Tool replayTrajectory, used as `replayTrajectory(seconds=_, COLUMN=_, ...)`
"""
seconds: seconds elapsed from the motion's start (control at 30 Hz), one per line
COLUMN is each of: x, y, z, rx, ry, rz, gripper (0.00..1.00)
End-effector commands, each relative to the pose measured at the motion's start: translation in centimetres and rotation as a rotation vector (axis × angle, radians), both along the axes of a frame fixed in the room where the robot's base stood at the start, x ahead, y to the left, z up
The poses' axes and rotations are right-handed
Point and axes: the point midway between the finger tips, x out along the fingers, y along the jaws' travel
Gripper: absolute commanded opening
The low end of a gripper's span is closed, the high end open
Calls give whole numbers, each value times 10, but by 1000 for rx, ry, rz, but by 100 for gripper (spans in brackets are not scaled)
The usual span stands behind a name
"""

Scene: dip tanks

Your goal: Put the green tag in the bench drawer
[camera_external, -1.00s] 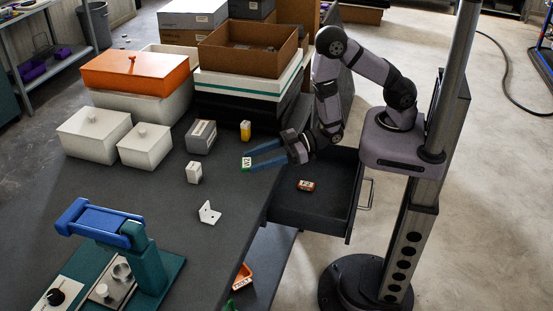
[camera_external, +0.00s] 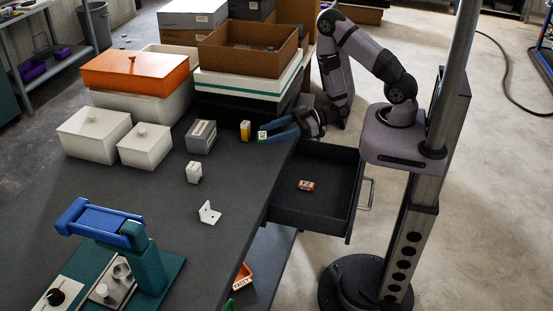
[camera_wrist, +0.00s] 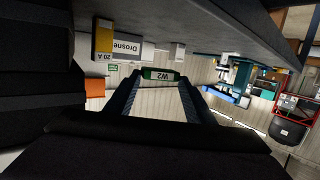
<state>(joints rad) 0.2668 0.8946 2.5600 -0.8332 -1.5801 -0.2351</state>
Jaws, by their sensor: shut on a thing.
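The green tag (camera_external: 262,137), with a white label, is held at the fingertips of my gripper (camera_external: 268,136) near the bench's right edge, just right of a yellow block. In the wrist view the tag (camera_wrist: 160,74) shows its label "W2" upside down between the two blue fingers. My gripper is shut on it. The bench drawer (camera_external: 335,205) is pulled open at the bench's right side, nearer the camera than my gripper. A small orange-brown item with a white label (camera_external: 306,185) lies inside it. The rest of the visible drawer floor is bare.
The yellow block (camera_external: 245,130) and a grey box (camera_external: 201,137) stand near the tag. A white block (camera_external: 194,172) and a white bracket (camera_external: 209,212) sit on the bench. Stacked boxes with an open brown tray (camera_external: 225,58) stand behind.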

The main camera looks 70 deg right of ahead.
Motion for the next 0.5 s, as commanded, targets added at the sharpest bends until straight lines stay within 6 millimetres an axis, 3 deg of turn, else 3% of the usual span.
replayTrajectory(seconds=0.23, x=1, y=-29, z=-2, rx=-1, ry=-3, rz=-5, gripper=24)
replayTrajectory(seconds=0.5, x=0, y=-27, z=-21, rx=1, ry=2, rz=1, gripper=24)
